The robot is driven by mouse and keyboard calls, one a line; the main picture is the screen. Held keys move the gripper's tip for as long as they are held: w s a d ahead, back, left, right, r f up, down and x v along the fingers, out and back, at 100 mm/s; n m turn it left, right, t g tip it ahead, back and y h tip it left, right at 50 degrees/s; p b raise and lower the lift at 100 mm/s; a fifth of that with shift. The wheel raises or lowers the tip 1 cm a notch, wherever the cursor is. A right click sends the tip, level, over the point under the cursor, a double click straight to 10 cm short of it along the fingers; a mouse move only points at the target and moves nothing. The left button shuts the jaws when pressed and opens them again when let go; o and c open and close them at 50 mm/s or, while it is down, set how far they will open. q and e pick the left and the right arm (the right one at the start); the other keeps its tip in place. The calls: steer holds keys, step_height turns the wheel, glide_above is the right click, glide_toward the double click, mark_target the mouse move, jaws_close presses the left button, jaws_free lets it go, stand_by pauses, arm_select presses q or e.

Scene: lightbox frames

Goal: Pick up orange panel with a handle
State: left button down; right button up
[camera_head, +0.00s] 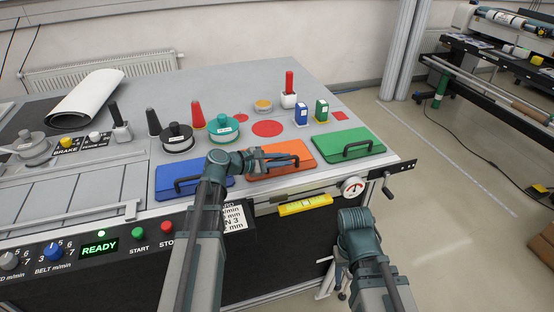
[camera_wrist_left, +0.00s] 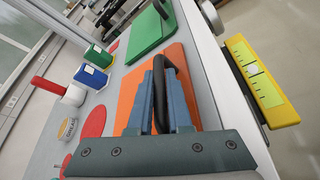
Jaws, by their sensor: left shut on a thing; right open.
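The orange panel (camera_head: 291,148) lies between a blue panel and a green panel near the front edge of the table. It appears flat on the table; I cannot tell whether there is a small gap below it. My left gripper (camera_head: 280,160) is over the panel. In the left wrist view, the orange panel (camera_wrist_left: 186,58) is behind my left gripper (camera_wrist_left: 157,72), whose fingers are shut on its black handle (camera_wrist_left: 172,62). The fingers hide part of the panel. My right arm is at the lower right in the head view, but its gripper does not show.
The blue panel (camera_head: 208,184) lies left and the green panel (camera_head: 338,139) right, each with a black handle. Behind are a teal knobbed weight (camera_head: 224,130), blue box (camera_head: 301,117) and green box (camera_head: 321,111). A yellow level (camera_head: 305,205) hangs on the front edge.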

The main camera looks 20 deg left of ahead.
arm_select(q)
steer(key=shift+r, duration=0.1)
step_height(320, 180, up, 10)
steer(key=p, duration=1)
